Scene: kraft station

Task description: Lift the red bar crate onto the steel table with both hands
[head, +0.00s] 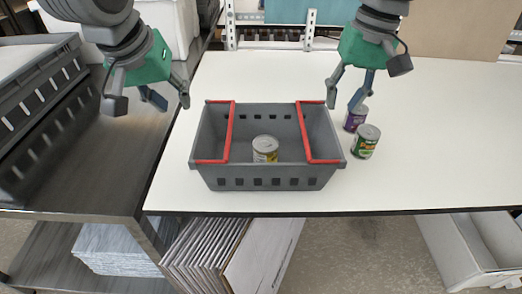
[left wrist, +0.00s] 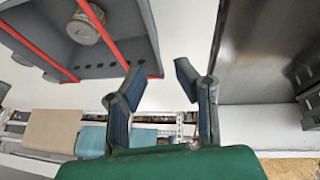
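The red bar crate (head: 265,183), a grey bin with two red bars across its top, stands upright on the white table. A can (head: 265,150) stands inside it. The crate also shows at the upper left of the left wrist view (left wrist: 95,60). The steel table (head: 110,165) is the dark metal surface to the left. My left gripper (head: 172,103) is open and empty, above and left of the crate's left side. Its spread fingers show in the left wrist view (left wrist: 158,73). My right gripper (head: 343,105) is open and empty by the crate's far right corner.
A purple can (head: 355,118) and a green can (head: 365,142) stand just right of the crate, close to my right gripper. Another grey crate (head: 35,110) occupies the steel table's left side. The steel table's middle is clear. The white table is clear farther right.

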